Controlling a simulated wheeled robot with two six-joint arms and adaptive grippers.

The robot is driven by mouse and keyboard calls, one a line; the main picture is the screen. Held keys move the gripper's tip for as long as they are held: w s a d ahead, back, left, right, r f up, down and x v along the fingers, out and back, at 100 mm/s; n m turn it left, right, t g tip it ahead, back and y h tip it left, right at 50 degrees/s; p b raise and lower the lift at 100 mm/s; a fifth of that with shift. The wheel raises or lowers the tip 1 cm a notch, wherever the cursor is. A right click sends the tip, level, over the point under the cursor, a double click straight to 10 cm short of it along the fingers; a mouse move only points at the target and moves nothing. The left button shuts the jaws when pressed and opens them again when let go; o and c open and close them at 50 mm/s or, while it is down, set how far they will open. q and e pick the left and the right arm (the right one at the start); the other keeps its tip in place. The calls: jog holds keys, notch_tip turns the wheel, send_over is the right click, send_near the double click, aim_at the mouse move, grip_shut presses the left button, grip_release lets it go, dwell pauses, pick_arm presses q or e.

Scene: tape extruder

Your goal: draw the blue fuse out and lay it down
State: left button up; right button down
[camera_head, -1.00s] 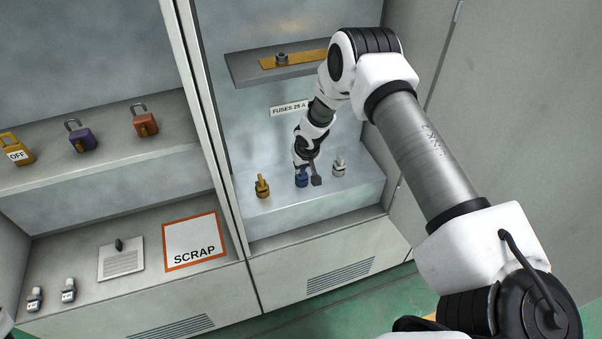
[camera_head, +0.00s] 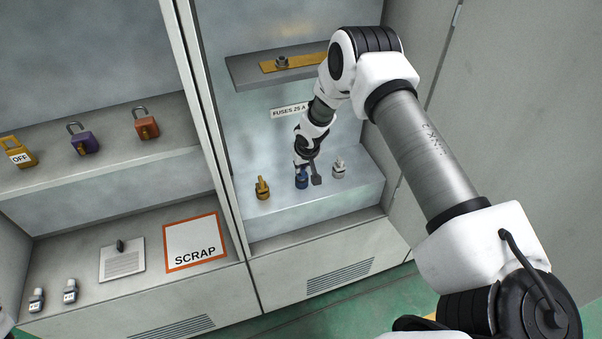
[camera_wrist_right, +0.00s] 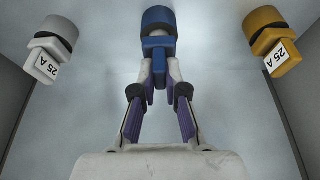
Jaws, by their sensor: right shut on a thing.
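The blue fuse (camera_head: 301,181) stands on the ledge of the right cabinet bay, between a yellow fuse (camera_head: 262,187) and a white fuse (camera_head: 339,168). My right gripper (camera_head: 304,166) reaches down to it from above. In the right wrist view my right gripper (camera_wrist_right: 159,72) is shut on the narrow grip of the blue fuse (camera_wrist_right: 158,40). The fuse's round blue end shows beyond the fingertips. Whether it sits fully in its base cannot be told. My left gripper is not in view; only a sliver of white shows at the lower left edge.
A shelf (camera_head: 245,72) hangs above. Left of the divider, a SCRAP plate (camera_head: 193,241), a grey card (camera_head: 122,260) and two small grey fuses lie on the lower shelf; padlocks stand above.

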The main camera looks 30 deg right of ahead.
jog(key=shift+r+p, duration=1.7)
jog(key=shift+r, duration=0.55)
